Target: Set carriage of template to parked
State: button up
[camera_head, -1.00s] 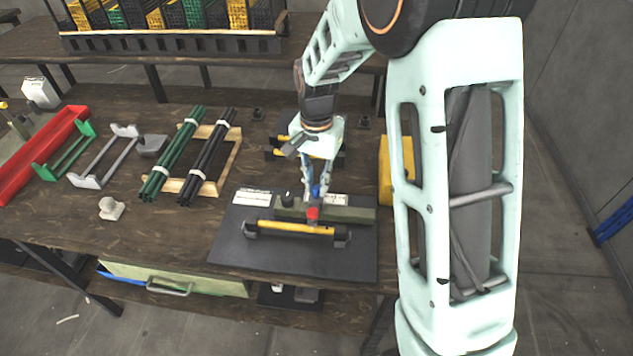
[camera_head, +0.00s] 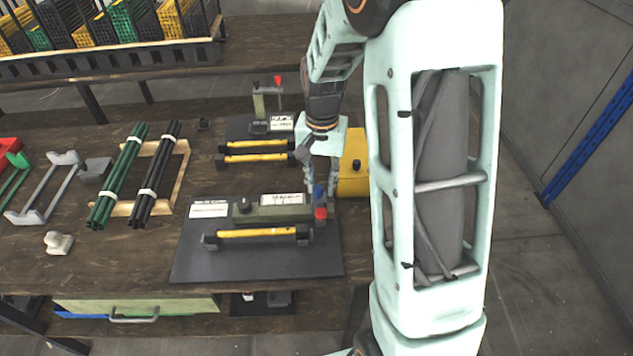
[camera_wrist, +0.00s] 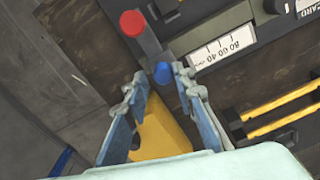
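The template is a green-grey block (camera_head: 272,213) on the dark front mat, with a white scale on top. Its carriage, with a red knob (camera_head: 320,213) and a blue knob (camera_head: 318,192), sits at the right end of the block. In the wrist view, the red knob (camera_wrist: 132,23) is at upper left and the blue knob (camera_wrist: 163,72) is just at the fingertips. My gripper (camera_wrist: 158,75) is open, its fingers apart on either side of the blue knob, closer on the right. I cannot tell whether they touch it. The scale (camera_wrist: 222,50) shows beside the carriage.
A yellow bar (camera_head: 258,234) lies in holders in front of the template. Behind stand another press (camera_head: 262,103) and more yellow bars (camera_head: 252,150). A yellow container (camera_head: 353,165) is right behind my gripper. Green and black rods (camera_head: 118,180) lie to the left.

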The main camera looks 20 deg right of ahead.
jog(key=shift+o, duration=1.1)
jog(key=shift+d, duration=0.15)
jog(key=shift+r, duration=0.15)
notch_tip(320, 180, up, 12)
